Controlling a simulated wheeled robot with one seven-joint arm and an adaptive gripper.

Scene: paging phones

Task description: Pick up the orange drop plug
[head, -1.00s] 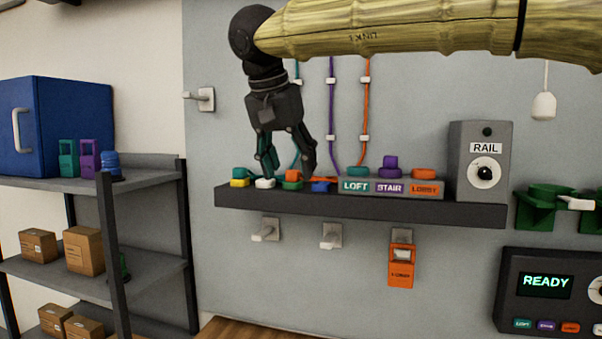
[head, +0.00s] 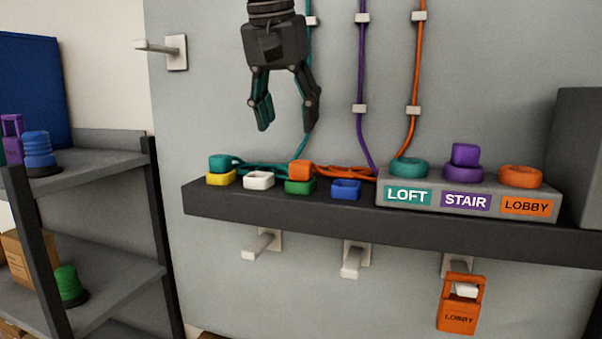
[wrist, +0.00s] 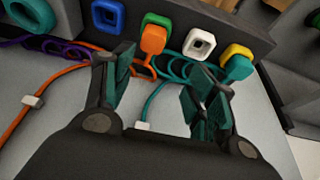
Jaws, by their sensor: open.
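The orange drop plug (head: 301,170) sits on the green socket (head: 300,187) on the dark wall shelf, with its orange cord running right behind the blue socket. In the wrist view the orange plug (wrist: 153,40) is on the green socket, ahead of the gap between my fingers and nearer the left finger. My gripper (head: 286,122) is open and empty. It hangs above the shelf, above and slightly left of the orange plug, not touching it. A teal plug (head: 219,162) sits on the yellow socket (head: 221,179) at the left.
A white socket (head: 259,180) and a blue socket (head: 346,189) stand beside the green one. A labelled block (head: 366,188) to the right holds teal, purple and orange pieces. An orange LOBBY tag (head: 459,310) hangs on a hook below the shelf (head: 330,217). Cords run up the wall.

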